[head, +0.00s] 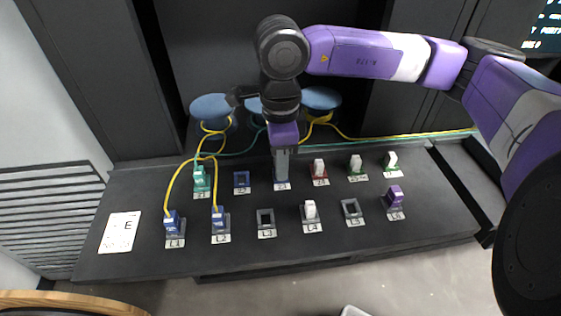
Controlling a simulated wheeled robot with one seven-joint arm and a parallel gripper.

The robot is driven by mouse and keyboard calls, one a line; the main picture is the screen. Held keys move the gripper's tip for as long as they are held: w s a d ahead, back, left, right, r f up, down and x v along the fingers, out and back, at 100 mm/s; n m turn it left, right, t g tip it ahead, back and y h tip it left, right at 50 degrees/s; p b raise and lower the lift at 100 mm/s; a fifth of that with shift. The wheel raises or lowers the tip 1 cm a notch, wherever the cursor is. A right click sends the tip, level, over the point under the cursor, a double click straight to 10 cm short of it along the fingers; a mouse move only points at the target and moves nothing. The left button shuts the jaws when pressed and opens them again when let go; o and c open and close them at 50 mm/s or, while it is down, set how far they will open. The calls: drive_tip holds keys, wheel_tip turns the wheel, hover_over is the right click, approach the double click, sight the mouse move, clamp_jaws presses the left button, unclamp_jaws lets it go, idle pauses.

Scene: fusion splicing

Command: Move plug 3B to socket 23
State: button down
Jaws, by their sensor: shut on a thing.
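My gripper (282,174) points straight down at socket 23 (282,187) in the back row, third from the left. Its pale fingers are shut on a plug, taken as plug 3B. The fingers cover that plug almost wholly, and no marking on it can be read. The fingertips are right at the socket's blue frame. I cannot tell whether the plug is seated in the socket or just above it.
Left of it are an empty blue socket (242,182) and a teal plug (200,178). To the right stand several white-topped plugs (319,168). The front row has blue plugs (172,221), empty sockets (265,219) and a purple plug (394,196). Yellow cables (184,174) loop at left.

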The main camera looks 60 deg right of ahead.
drive_tip(key=c, duration=1.1)
unclamp_jaws()
drive_tip(key=shift+r, duration=0.1)
wheel_tip(320, 180, up, 8)
drive_tip(key=shift+f, duration=0.15)
